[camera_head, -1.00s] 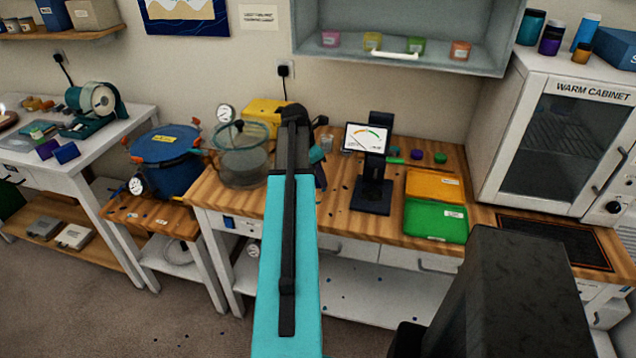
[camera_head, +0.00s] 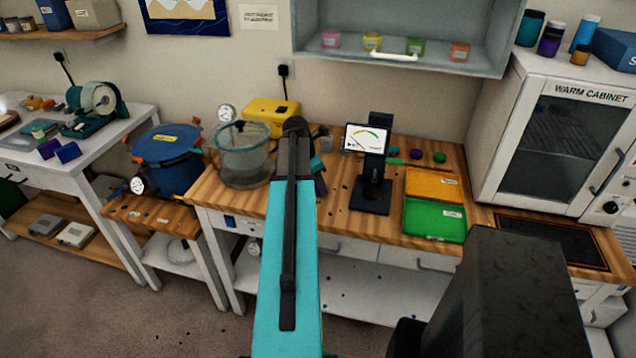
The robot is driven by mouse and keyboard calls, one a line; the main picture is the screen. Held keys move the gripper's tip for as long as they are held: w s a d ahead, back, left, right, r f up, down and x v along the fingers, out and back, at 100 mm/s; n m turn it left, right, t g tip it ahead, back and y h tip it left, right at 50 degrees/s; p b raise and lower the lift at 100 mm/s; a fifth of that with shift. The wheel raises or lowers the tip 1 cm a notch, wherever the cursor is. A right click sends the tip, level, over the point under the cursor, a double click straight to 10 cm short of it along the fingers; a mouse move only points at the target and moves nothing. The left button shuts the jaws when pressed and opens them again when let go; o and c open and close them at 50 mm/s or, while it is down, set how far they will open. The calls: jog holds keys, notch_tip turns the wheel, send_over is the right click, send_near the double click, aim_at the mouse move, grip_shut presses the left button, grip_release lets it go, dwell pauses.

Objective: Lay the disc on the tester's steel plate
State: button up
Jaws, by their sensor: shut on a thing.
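The tester (camera_head: 371,165) is a black stand with a white dial face, upright on the wooden bench. Its dark base (camera_head: 370,198) faces me, and I cannot make out the steel plate clearly on it. My teal and black arm reaches up the middle of the view and ends left of the tester. My gripper's fingers are hidden behind the arm, so what they hold does not show. I cannot pick out the task's disc. Small purple (camera_head: 415,154) and green (camera_head: 440,157) round pieces lie on the bench right of the tester.
Orange (camera_head: 433,183) and green (camera_head: 434,220) trays lie right of the tester. A clear round vessel (camera_head: 243,160) and yellow box (camera_head: 270,113) stand left and behind my arm. The warm cabinet (camera_head: 560,130) is at right. Bench in front of the tester is mostly clear.

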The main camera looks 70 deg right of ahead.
jog(key=o, duration=1.1)
jog(key=shift+f, duration=0.1)
jog(key=shift+o, duration=0.2)
jog(key=shift+r, duration=0.2)
jog(key=b+v, duration=0.2)
jog(key=v, duration=0.9)
jog(key=shift+r+b, duration=0.3)
jog(key=shift+r, duration=0.1)
jog(key=shift+w+a, duration=0.1)
